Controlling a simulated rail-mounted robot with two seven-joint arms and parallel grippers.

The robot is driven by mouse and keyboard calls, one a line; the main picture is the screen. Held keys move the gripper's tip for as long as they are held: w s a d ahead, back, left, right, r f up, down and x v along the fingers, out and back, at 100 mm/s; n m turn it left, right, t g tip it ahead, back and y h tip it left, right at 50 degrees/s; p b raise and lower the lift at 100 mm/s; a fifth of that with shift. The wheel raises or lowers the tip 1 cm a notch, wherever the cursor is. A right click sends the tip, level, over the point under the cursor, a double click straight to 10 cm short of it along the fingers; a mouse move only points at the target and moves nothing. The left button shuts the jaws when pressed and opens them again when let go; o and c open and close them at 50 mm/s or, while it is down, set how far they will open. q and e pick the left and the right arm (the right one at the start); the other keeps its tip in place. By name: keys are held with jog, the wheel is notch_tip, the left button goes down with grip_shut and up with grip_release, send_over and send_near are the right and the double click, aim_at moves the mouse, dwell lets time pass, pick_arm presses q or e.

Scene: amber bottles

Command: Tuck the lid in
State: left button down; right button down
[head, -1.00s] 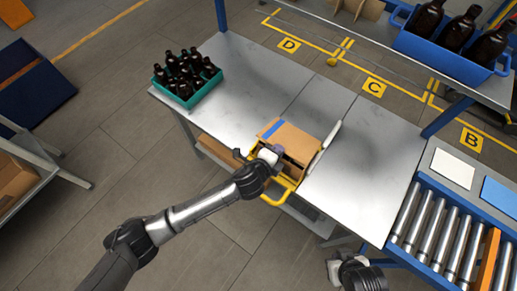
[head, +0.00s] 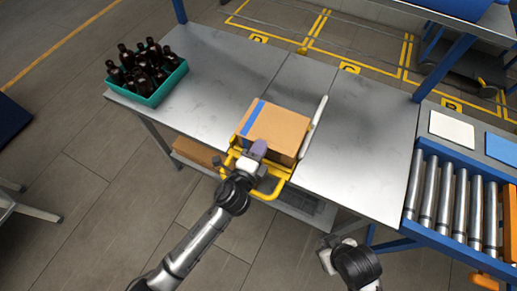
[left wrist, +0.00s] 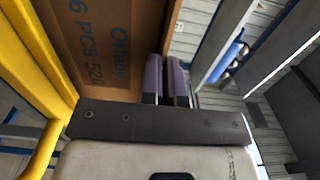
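A cardboard box (head: 280,127) with a blue strip across its top sits at the front edge of the table, by a yellow frame (head: 268,190). Its lid looks flat over the top; whether the front edge is tucked cannot be told. My left gripper (head: 258,150) is at the box's front side, its purple fingers by the lid's front edge. In the left wrist view the fingers (left wrist: 167,78) are close together with nothing visible between them, beside the printed box wall (left wrist: 105,40). Part of my right arm shows at the bottom; its fingers are not clear.
A teal crate (head: 153,97) of brown bottles stands at the table's left. A white upright plate (head: 313,127) stands right of the box. A roller conveyor (head: 445,205) lies at the right. The metal table (head: 355,165) is bare between plate and conveyor.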

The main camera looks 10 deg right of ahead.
pick_arm(q)
jog(key=shift+f, duration=0.15)
jog(key=c, duration=1.3)
grip_release()
jog(key=shift+p+v, duration=0.55)
jog(key=shift+v, duration=6.35)
